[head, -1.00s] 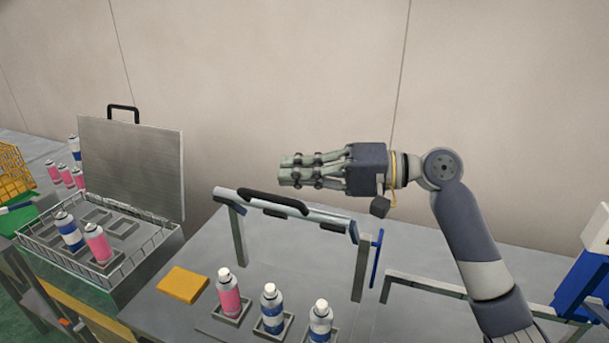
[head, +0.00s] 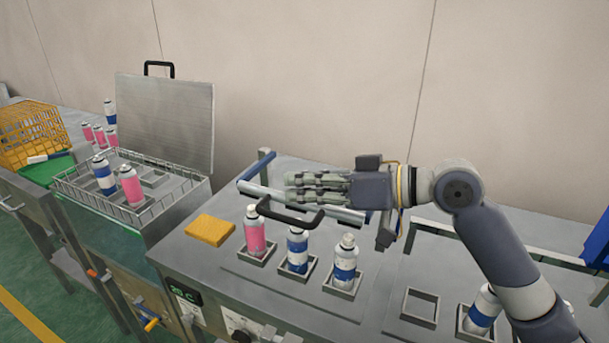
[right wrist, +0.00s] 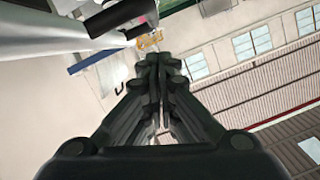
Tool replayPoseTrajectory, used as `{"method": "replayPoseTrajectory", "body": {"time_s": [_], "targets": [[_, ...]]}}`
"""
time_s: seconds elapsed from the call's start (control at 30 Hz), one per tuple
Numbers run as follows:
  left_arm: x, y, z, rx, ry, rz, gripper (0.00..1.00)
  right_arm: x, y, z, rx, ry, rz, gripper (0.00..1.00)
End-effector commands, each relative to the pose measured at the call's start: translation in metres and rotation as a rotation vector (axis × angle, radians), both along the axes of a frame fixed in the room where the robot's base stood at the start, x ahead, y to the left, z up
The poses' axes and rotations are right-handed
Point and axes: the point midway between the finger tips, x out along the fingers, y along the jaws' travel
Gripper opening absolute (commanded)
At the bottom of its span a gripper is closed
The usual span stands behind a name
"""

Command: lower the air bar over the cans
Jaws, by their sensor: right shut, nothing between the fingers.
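The air bar (head: 258,190) is a silver tube with a black handle (head: 285,220), now low, just behind and above a row of three cans. The row holds a pink can (head: 255,238), a blue-and-white can (head: 297,252) and another blue-and-white can (head: 345,265), each upright in a square holder. My right gripper (head: 290,187) is shut and empty, with its fingers lying across the bar and hiding part of it. I cannot tell whether they touch. In the right wrist view the shut fingers (right wrist: 158,62) are beside the silver tube (right wrist: 50,25). My left gripper is not in view.
A yellow block (head: 210,229) lies left of the row. A wire basket (head: 150,215) with cans and a raised metal lid (head: 165,120) stands further left.

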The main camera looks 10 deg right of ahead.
Motion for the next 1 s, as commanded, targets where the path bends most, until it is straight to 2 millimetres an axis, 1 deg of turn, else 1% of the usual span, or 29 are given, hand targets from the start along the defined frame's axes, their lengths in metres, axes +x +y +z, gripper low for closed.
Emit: {"method": "replayPoseTrajectory", "body": {"time_s": [0.03,0.1,0.3,0.53,1.0], "targets": [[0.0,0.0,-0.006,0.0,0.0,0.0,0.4,-0.002,0.001,-0.008,-0.017,-0.026,0.0,0.0],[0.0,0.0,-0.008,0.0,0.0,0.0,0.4,-0.003,0.002,-0.015,-0.036,-0.052,0.0,0.0],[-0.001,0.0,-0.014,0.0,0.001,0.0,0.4,-0.006,0.004,-0.027,-0.031,-0.048,0.0,0.0],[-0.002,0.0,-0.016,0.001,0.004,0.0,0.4,-0.007,0.005,-0.033,-0.032,-0.045,0.0,0.0],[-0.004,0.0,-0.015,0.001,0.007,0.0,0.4,-0.008,0.005,-0.037,-0.037,-0.035,0.003,0.0]]}}
